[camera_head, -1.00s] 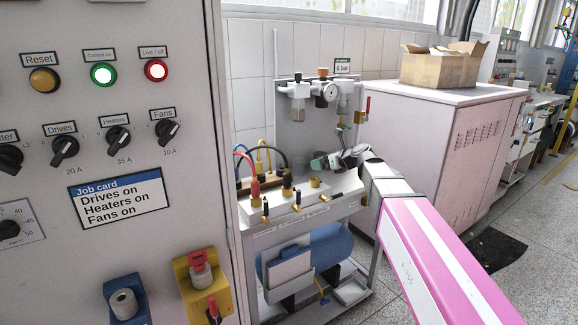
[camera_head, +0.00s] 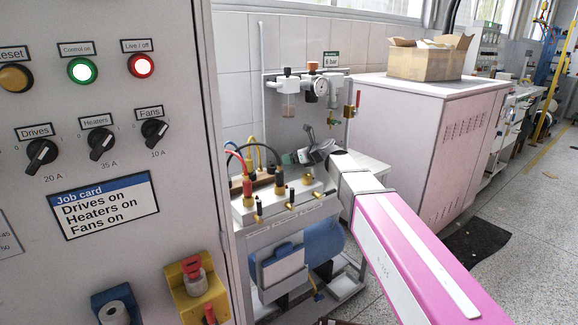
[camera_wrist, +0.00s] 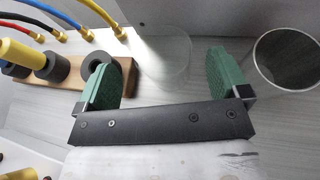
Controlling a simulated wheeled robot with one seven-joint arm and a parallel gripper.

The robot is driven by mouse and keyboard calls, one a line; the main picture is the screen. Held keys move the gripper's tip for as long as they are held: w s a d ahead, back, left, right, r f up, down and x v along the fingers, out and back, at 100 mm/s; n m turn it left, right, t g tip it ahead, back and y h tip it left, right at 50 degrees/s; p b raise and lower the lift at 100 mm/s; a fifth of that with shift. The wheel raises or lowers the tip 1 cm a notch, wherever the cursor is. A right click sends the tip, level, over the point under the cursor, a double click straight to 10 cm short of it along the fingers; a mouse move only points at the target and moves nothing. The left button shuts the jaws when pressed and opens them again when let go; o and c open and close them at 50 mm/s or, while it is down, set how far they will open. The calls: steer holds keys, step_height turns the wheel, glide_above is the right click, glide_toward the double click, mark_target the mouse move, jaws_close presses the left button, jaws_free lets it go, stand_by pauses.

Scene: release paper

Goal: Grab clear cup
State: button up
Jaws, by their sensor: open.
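A clear, see-through cup (camera_wrist: 165,58) shows in the wrist view between and beyond the two green fingers of my gripper (camera_wrist: 163,78). The fingers are apart and the space between them holds nothing gripped. The cup's outline is faint; I cannot tell its exact distance from the fingertips. A second round-rimmed, greyish see-through cylinder (camera_wrist: 284,62) stands to the right, outside the right finger. In the head view my gripper (camera_head: 290,158) is low over the bench, below the air unit, and hides what is right behind it.
Hoses and a wooden block (camera_wrist: 60,78) with dark round fittings lie close left of the left finger. The bench (camera_head: 285,207) carries brass fittings. The gauge unit (camera_head: 318,88) hangs above. A control cabinet (camera_head: 110,215) stands left; a pink cabinet (camera_head: 420,150) stands right.

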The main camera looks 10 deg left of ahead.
steer(key=x, duration=0.3)
steer(key=shift+w+a, duration=0.15)
steer(key=shift+w, duration=0.1)
steer(key=c, duration=1)
